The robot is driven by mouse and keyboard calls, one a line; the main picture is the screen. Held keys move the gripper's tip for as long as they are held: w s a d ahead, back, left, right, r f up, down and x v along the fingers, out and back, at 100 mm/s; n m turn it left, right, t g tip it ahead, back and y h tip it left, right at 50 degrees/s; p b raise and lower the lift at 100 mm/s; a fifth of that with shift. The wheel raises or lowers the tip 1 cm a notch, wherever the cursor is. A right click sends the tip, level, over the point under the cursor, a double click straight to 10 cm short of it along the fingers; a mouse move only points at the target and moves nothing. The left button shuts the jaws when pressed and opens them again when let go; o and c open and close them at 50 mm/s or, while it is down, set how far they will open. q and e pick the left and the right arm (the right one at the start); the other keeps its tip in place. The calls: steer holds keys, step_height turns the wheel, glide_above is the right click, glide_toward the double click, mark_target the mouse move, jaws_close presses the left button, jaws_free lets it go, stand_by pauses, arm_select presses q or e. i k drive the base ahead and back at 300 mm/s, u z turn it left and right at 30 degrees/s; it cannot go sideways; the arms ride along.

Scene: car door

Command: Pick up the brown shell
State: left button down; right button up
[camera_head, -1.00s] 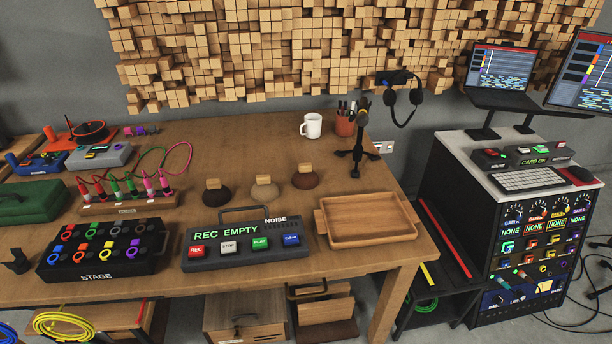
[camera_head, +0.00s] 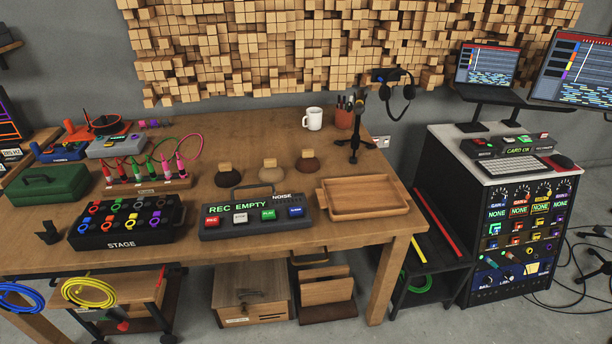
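Three small rounded, shell-like pieces with light wooden blocks on top stand in a row on the wooden table. The left one (camera_head: 224,179) is dark brown, the middle one (camera_head: 268,174) is lighter tan, and the right one (camera_head: 308,165) is dark reddish brown. I cannot tell for sure which of them is the brown shell. They stand apart from each other, behind the recorder box. Neither of my grippers is in view.
A recorder box (camera_head: 255,215) with coloured buttons stands in front of the row. An empty wooden tray (camera_head: 360,211) lies to its right. A stage box (camera_head: 125,225) is at left. A mug (camera_head: 313,119), pen cup (camera_head: 344,117) and small stand (camera_head: 356,135) are behind.

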mark_target(307, 163)
steer(key=u, duration=0.25)
steer(key=i, duration=0.8)
steer(key=u, duration=0.4)
